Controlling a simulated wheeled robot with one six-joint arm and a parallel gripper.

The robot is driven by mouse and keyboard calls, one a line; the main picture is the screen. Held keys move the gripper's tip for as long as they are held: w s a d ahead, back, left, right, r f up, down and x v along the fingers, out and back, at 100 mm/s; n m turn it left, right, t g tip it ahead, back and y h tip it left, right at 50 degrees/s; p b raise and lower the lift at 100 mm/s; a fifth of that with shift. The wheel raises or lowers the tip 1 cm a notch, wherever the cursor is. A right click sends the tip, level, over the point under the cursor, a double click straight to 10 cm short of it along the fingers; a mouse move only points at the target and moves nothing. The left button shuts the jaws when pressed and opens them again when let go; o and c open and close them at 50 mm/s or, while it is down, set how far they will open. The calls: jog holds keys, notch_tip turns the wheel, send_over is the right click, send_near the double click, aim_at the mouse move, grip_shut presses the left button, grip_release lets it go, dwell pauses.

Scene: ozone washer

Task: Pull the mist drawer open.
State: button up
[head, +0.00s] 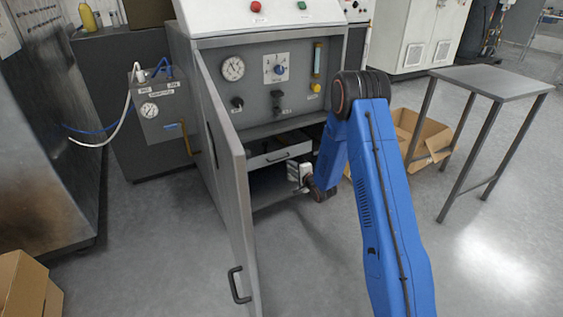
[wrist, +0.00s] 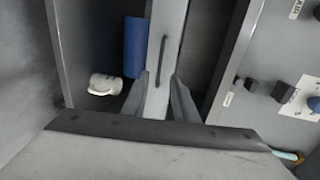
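The mist drawer (head: 276,155) is a pale, shallow drawer front with a dark bar handle (head: 278,157), below the gauge panel inside the grey cabinet. It looks shut or nearly so. In the wrist view the drawer front (wrist: 155,105) runs upright in the picture, with its handle (wrist: 162,62) along it. My gripper (wrist: 160,80) is open, its two dark fingers on either side of the handle's lower end in that picture. Nothing shows gripped. I cannot tell how far the fingertips are from the handle. In the head view my arm partly hides the cabinet's right side.
The cabinet door (head: 232,185) stands open to the left. Below the drawer is an open compartment (head: 268,188); a blue cylinder (wrist: 135,48) and a white mug (wrist: 105,84) show beside the drawer in the wrist view. A grey table (head: 490,82) and cardboard box (head: 425,138) stand right.

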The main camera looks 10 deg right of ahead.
jog(key=x, duration=1)
grip_shut()
dwell(1.3)
